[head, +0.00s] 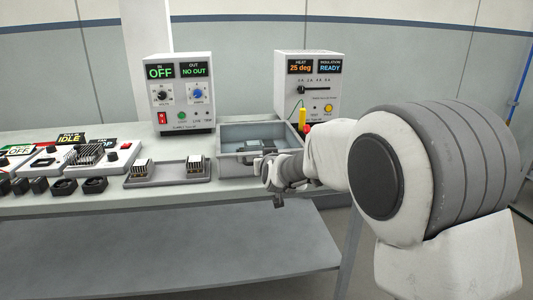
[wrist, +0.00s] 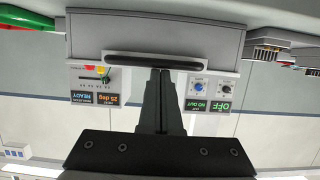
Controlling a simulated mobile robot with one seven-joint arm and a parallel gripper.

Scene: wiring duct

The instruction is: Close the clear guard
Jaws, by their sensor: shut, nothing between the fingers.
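A grey open-topped box (head: 232,133) stands on the bench, with a dark grey part (head: 258,147) inside. I cannot make out a clear guard as a separate sheet in the head view. My gripper (head: 277,203) is at the box's front right, partly hidden by my arm. In the wrist view, which is upside down, my gripper (wrist: 161,72) is shut and empty. Its tips are at a long black bar (wrist: 130,58) along the edge of a grey panel (wrist: 155,32). I cannot tell whether they touch.
A power supply (head: 182,95) reading OFF and NO OUT stands behind left of the box. A tray (head: 170,180) with small metal blocks lies left. Fans and units crowd the far left.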

